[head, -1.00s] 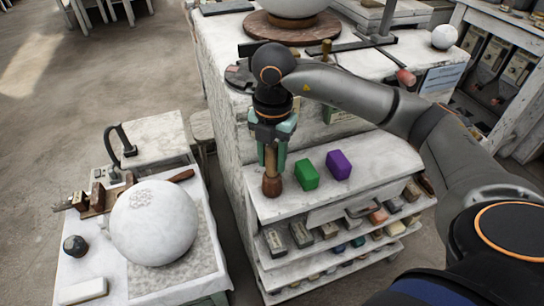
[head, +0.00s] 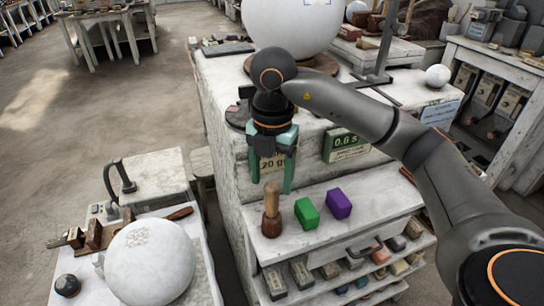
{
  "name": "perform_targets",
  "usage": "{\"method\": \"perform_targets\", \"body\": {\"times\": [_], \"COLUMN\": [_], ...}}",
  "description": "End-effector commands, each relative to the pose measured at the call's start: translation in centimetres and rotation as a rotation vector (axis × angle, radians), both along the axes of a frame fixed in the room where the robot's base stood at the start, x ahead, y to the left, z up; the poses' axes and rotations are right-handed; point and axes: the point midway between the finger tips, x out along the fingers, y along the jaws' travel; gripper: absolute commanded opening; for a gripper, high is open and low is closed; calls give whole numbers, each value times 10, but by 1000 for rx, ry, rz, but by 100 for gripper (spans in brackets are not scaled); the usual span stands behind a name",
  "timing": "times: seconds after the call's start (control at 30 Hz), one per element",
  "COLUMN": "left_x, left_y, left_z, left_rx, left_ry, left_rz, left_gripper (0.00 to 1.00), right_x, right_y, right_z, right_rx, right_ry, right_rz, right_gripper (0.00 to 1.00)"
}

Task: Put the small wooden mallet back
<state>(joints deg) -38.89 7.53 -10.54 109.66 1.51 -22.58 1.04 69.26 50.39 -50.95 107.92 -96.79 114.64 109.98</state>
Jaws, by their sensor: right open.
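The small wooden mallet (head: 271,215) stands upright on the top shelf board (head: 330,212) of the white cabinet, near its left front end. Its darker, wider part is at the bottom and its lighter handle points up. My right gripper (head: 271,182) is open, with its green fingers pointing down. My left gripper is not in view.
A green block (head: 306,214) and a purple block (head: 338,203) sit right of the mallet. Signs (head: 345,142) hang on the cabinet face behind. Lower shelves hold several small blocks. A large white sphere (head: 150,262) sits on the table at left.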

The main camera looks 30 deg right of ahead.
Motion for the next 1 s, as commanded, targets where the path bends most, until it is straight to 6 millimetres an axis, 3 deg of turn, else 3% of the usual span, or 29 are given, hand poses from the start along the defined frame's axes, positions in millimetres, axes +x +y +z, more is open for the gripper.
{"method": "perform_targets", "body": {"times": [0.1,0.33,1.0], "left_x": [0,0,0], "left_y": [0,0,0], "left_z": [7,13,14], "left_rx": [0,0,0], "left_ry": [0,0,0], "left_rz": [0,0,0], "left_gripper": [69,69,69], "right_x": [0,0,-1], "right_y": [-1,-1,-1], "right_z": [27,53,60], "right_rx": [-3,-2,-1], "right_ry": [-3,-1,2], "right_rz": [-1,-1,-1], "right_gripper": [68,68,68]}}
